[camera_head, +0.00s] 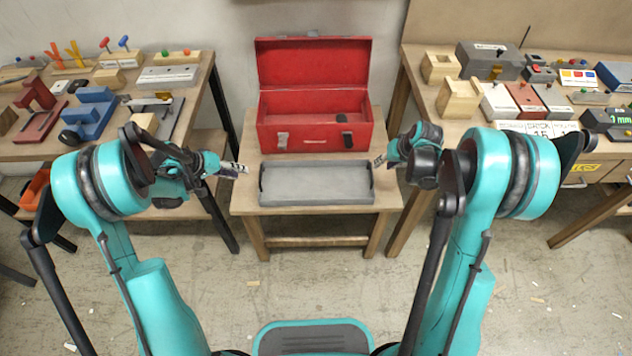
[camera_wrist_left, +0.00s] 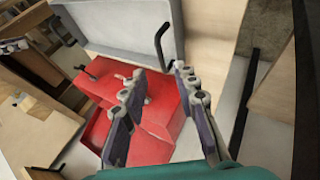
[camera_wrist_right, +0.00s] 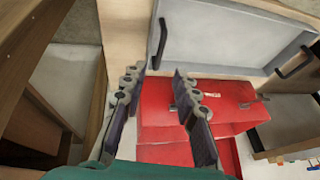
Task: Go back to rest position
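My left gripper (camera_head: 232,169) is in the air just left of the small middle table, near the left end of the grey tray. In the left wrist view its fingers (camera_wrist_left: 157,88) are spread apart with nothing between them. My right gripper (camera_head: 382,160) is in the air by the right end of the tray. In the right wrist view its fingers (camera_wrist_right: 155,84) are also apart and empty. The red toolbox (camera_head: 314,138) stands with its lid up on the middle table. The grey tray (camera_head: 316,197) lies in front of it.
A left workbench (camera_head: 30,150) and a right workbench (camera_head: 420,103) hold many tools and wooden blocks. The middle table (camera_head: 245,200) stands between them. The floor (camera_head: 300,275) in front of it is mostly clear, with small scattered scraps.

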